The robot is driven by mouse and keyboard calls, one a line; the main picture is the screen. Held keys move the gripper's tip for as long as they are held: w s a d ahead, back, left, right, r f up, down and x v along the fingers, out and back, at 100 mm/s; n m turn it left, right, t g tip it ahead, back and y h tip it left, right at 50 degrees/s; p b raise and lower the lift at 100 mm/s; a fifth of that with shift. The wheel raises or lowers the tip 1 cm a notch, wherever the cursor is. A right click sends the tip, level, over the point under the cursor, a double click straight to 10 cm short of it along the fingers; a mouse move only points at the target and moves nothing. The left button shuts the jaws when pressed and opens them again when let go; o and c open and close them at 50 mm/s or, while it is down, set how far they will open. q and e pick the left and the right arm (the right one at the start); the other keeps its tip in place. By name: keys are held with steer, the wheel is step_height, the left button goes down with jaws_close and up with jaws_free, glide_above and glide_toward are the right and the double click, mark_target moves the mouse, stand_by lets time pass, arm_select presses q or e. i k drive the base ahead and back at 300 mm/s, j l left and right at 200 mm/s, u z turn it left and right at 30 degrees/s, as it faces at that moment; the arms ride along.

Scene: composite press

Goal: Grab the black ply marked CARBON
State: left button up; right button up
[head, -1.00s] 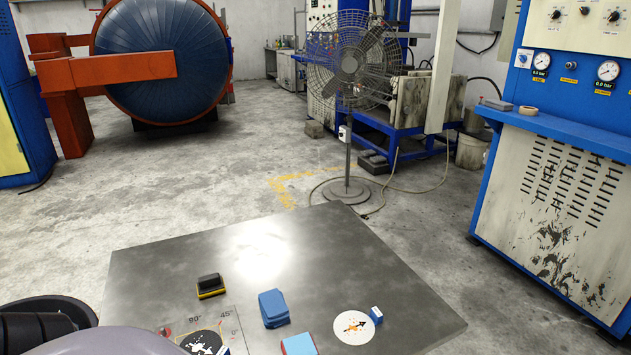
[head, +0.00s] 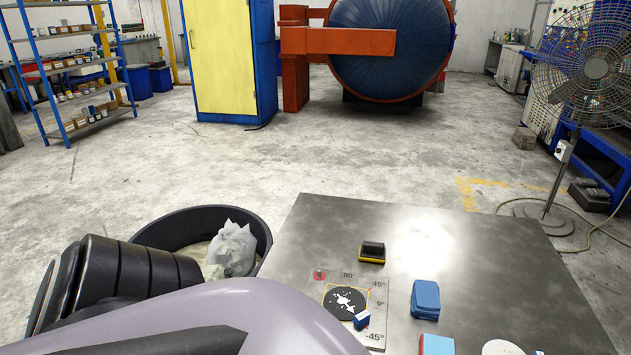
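A black round ply (head: 344,301) with white markings lies on the angle plate (head: 376,337) on the metal table; I cannot read the word CARBON on it. A small blue-and-white tag block (head: 362,320) stands at its lower right edge. A white round ply (head: 499,348) is cut off at the bottom edge, with another small tag at its right. My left arm crosses the lower left of the view, left of the plate. Neither gripper is in view.
On the metal table (head: 480,250) are a black-and-yellow block (head: 372,252), a blue block (head: 425,299) and a blue-and-red block (head: 436,345). A black bin (head: 190,222) holding crumpled film (head: 232,248) stands left of the table. The table's back is clear.

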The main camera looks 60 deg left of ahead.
mark_target(348, 303)
steer(key=j+u, duration=0.1)
steer(key=u, duration=0.9)
